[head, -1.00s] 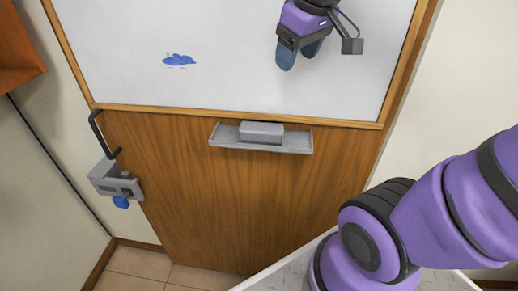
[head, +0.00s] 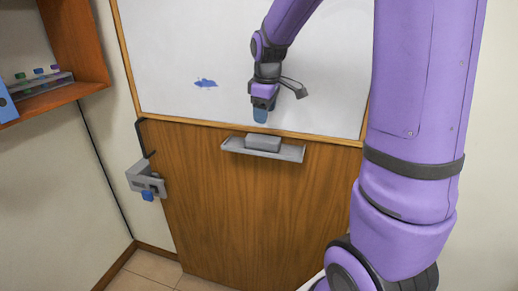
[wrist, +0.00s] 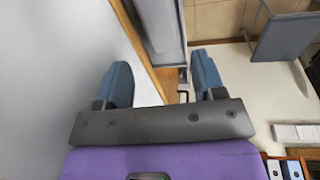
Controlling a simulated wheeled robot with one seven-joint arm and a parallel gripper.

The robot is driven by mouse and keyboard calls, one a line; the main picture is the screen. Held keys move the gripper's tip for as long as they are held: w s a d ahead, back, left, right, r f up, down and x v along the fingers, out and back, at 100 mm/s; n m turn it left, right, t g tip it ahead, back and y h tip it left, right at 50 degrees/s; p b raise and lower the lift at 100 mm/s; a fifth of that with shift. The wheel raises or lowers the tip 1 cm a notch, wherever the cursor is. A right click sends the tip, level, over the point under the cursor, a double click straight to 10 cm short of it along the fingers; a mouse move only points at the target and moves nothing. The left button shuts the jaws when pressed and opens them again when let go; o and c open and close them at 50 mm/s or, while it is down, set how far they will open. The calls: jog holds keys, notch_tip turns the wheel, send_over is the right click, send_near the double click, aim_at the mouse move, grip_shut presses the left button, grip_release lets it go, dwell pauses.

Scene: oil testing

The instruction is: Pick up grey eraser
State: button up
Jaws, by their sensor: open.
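The grey eraser (head: 263,142) is a small block lying on the light grey tray (head: 290,154) below the whiteboard. In the head view my gripper (head: 261,115) points down in front of the board's lower part, just above the eraser and apart from it. In the wrist view my gripper (wrist: 163,75) shows two blue fingers spread wide with nothing held between them. Beyond the fingers, slightly toward the top, a grey shape lies along the wooden frame; I cannot clearly separate eraser and tray there.
The whiteboard (head: 190,50) has a blue mark (head: 205,83) on it. A grey holder with a blue part (head: 147,185) hangs at the wooden panel's left edge. A wooden shelf (head: 75,45) with a rack of small tubes is at the left.

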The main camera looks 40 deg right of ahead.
aim_at(263, 138)
jog(key=f, duration=0.3)
jog(key=w+f, duration=0.1)
jog(key=f, duration=0.6)
jog(key=shift+w+d+f, duration=0.15)
jog(key=shift+w+d, duration=0.2)
jog(key=shift+w, duration=0.05)
jog(key=c, duration=0.6)
